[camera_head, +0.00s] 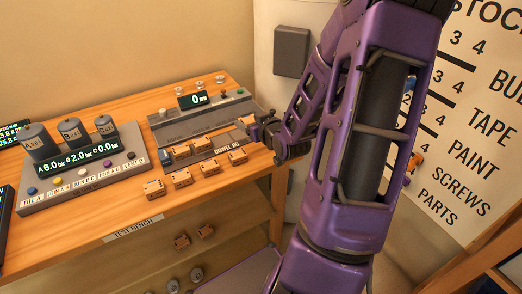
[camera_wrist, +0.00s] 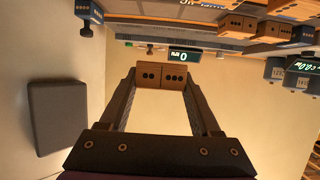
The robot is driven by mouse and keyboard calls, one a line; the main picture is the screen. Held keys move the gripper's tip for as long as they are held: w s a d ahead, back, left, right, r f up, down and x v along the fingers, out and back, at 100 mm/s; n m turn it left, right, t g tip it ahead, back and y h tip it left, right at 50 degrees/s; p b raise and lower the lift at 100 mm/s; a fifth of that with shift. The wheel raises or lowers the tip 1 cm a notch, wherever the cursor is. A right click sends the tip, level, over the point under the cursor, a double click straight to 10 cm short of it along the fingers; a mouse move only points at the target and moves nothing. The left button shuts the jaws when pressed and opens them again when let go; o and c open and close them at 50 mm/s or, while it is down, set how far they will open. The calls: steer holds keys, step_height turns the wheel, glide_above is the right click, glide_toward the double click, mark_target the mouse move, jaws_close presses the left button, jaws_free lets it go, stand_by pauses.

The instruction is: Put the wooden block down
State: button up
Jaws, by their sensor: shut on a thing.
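My gripper (camera_head: 262,130) is over the right end of the test bench. In the wrist view my gripper (camera_wrist: 160,82) has its two fingers on either side of a wooden block (camera_wrist: 161,76) with dark holes in its face. The fingers are shut on this block. In the head view the held block (camera_head: 247,121) shows small at the fingertips, beside the bench equipment. Whether it touches anything beneath is hard to tell.
Several similar wooden blocks (camera_head: 182,178) stand in rows on the bench (camera_head: 116,213), near a grey console (camera_head: 203,119) reading 0. A grey instrument panel (camera_head: 83,166) with three cylinders stands left. Bare bench top lies along the front edge.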

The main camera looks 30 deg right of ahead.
mark_target(262, 151)
steer(key=d, duration=0.1)
steer(key=s+d, duration=0.2)
steer(key=shift+r, duration=0.25)
step_height(262, 151, down, 10)
steer(key=shift+w+r+b, duration=0.1)
steer(key=shift+r+b, duration=0.05)
steer(key=shift+b, duration=0.85)
steer(key=shift+f+b, duration=0.2)
steer(key=shift+b, duration=0.1)
steer(key=o, duration=1.3)
steer(key=shift+r+p, duration=0.1)
steer(key=shift+p, duration=0.3)
